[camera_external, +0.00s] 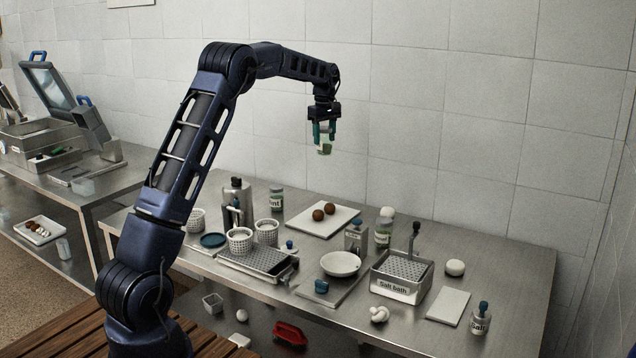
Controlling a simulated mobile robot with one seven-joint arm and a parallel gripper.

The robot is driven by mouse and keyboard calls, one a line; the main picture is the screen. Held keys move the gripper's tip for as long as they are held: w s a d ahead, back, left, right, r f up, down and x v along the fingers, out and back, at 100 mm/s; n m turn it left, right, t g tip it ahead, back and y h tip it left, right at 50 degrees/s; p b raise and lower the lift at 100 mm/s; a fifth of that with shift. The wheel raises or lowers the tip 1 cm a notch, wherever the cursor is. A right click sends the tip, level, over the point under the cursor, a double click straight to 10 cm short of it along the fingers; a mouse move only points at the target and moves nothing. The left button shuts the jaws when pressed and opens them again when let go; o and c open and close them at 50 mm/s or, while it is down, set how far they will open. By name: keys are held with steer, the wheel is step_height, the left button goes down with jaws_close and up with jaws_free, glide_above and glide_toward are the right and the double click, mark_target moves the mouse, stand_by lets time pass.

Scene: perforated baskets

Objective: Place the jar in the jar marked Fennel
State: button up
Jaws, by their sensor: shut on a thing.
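My gripper (324,131) is high above the back of the steel table, pointing down. Its teal fingers are shut on a small clear jar (324,149) with something greenish in it. The held jar is in the air, apart from everything on the table. A labelled jar (276,200) stands at the back left of the table, its label ending in "int". Another jar (383,235) with greenish contents stands right of centre; its label is too small to read. A jar marked "Salt" (480,321) stands at the front right. I cannot read "Fennel" on any jar.
A white board (338,226) with two brown balls lies at the back. White perforated baskets (240,240) stand at the left by a metal flask (237,190). A white bowl (340,263) is at the centre, and a "Salt bath" box (401,287) is right of it.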

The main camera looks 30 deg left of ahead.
steer(key=s+d+r+m, duration=0.1)
steer(key=d+m, duration=0.1)
steer(key=d, duration=0.6)
steer(key=s+d+r+m, duration=0.2)
steer(key=d, duration=0.5)
steer(key=r+m, duration=0.1)
steer(key=m, duration=0.2)
glide_above(385, 219)
step_height(385, 219, down, 20)
steer(key=shift+s+r, duration=0.15)
steer(key=shift+r, duration=0.1)
steer(key=shift+f, duration=0.1)
steer(key=o, duration=1.1)
